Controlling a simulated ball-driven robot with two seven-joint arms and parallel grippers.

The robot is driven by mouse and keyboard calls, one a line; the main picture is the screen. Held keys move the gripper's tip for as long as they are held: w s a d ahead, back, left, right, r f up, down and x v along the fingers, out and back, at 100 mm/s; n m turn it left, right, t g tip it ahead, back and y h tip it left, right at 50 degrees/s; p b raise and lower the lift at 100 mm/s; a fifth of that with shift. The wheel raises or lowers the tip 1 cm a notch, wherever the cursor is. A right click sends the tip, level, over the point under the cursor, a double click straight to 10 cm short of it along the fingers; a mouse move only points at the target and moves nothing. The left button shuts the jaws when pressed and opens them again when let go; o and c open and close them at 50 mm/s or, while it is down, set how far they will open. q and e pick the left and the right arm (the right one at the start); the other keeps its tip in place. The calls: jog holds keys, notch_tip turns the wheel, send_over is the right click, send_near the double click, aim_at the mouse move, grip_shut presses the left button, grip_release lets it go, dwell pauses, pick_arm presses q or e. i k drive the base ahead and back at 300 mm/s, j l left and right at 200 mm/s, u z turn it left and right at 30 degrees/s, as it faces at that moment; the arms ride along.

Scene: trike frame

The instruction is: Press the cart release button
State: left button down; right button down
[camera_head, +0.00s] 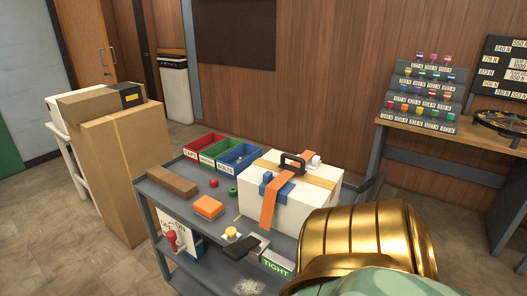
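The grey cart (155,200) stands in the middle of the head view. A yellow round button (231,233) sits on a grey block at its near edge, beside a black lever-like piece (240,248). A red knob-shaped part (172,240) stands lower, at the cart's near left side, by a white sign whose text is partly hidden. I cannot tell for sure which of these is the release button. Neither gripper shows. My gold and green arm part covers the lower right and hides the cart's near right corner.
The cart top holds red, green and blue bins (239,157), a strapped white box (304,197), an orange block (208,207) and a brown block (172,180). Cardboard boxes (125,160) stand at left. A wooden bench (450,138) stands at right. Floor is clear at lower left.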

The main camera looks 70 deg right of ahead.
aim_at(232, 232)
jog(key=z, duration=2.9)
